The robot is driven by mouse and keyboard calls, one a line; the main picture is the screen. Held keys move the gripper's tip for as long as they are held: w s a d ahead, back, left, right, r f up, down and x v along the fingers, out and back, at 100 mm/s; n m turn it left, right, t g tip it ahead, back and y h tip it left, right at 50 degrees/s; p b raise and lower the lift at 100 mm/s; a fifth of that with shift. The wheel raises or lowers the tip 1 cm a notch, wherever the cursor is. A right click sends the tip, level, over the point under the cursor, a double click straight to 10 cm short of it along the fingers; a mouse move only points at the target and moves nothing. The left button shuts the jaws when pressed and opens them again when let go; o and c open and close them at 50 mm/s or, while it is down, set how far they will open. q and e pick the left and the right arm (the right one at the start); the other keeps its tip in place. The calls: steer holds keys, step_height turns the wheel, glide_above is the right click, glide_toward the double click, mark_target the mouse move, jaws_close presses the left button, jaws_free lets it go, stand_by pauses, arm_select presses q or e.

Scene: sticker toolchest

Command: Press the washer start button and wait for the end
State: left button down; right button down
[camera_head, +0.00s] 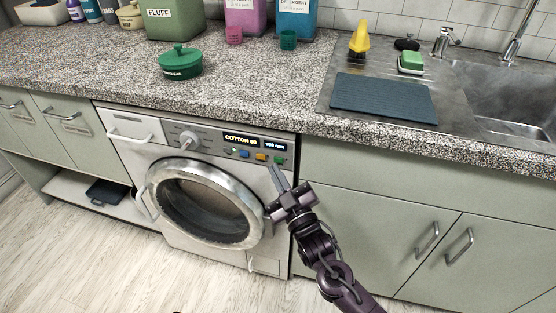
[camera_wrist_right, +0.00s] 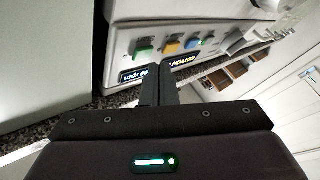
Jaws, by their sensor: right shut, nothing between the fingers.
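The white washer (camera_head: 262,222) stands under the counter with its round door (camera_head: 205,203) closed. Its panel has a dial (camera_head: 187,140), a lit display reading "COTTON" (camera_head: 241,139), a second lit display (camera_head: 275,146), and a row of coloured buttons. The green button (camera_head: 279,160) is at the right end, beside a yellow one (camera_head: 261,157) and a blue one (camera_head: 244,153). My right gripper (camera_head: 277,173) is shut and empty, its tips just below the green button. In the right wrist view the fingertips (camera_wrist_right: 160,72) overlap the panel near the green button (camera_wrist_right: 144,47); contact cannot be told. My left gripper is out of view.
The speckled counter (camera_head: 120,65) overhangs the washer's front. A green lidded pot (camera_head: 181,64), detergent containers (camera_head: 245,15) and a sink (camera_head: 505,95) are on or in it. A cupboard (camera_head: 375,225) with handles is to the right. The floor in front (camera_head: 90,255) is clear.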

steer(key=shift+w, duration=0.1)
stand_by(0.3)
steer(key=shift+w+d, duration=0.15)
steer(key=shift+w, duration=0.15)
steer(key=shift+w+d, duration=0.1)
steer(key=shift+w, duration=0.25)
stand_by(0.6)
steer(key=shift+s, duration=0.15)
steer(key=shift+s+a+p, duration=0.25)
steer(key=shift+s+p, duration=0.1)
steer(key=shift+s, duration=0.3)
